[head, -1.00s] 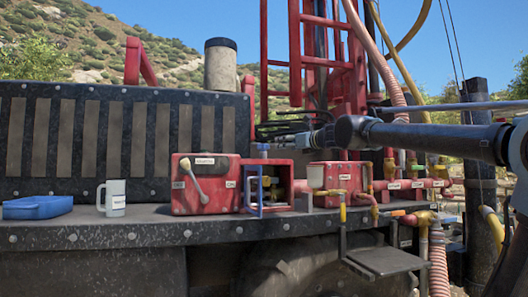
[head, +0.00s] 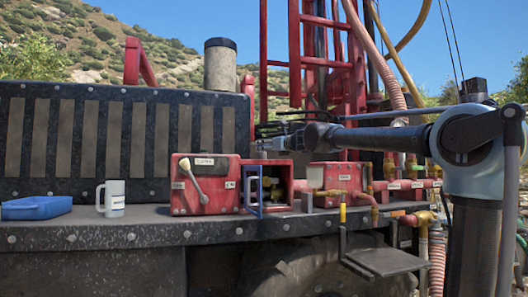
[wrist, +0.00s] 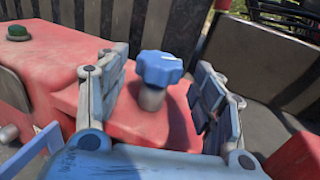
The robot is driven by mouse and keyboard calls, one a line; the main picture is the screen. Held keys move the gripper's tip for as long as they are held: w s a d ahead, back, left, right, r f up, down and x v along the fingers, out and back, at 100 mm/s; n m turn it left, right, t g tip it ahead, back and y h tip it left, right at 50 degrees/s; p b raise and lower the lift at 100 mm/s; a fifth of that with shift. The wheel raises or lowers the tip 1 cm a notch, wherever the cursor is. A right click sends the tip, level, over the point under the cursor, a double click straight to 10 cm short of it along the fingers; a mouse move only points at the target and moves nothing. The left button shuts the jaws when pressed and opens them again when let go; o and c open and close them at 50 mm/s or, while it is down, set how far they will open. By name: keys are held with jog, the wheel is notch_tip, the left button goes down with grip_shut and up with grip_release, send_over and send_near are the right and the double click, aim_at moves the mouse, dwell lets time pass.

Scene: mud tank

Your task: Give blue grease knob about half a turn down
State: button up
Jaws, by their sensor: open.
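The blue grease knob (wrist: 159,68) has a lobed rim and sits on a short grey stem on top of a red housing (wrist: 130,115). In the wrist view it stands between the two blue-grey fingers of my open gripper (wrist: 160,80), with a gap on each side. In the head view my gripper (head: 282,139) is above the open-fronted red housing (head: 270,166). The knob is hidden or too small to make out there.
A red box (head: 205,185) with a pale lever stands left of the housing, and another red box (head: 338,177) right. A blue frame (head: 253,190) stands in front.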

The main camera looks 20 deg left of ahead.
jog(key=shift+x, duration=2.05)
jog(key=c, duration=1.1)
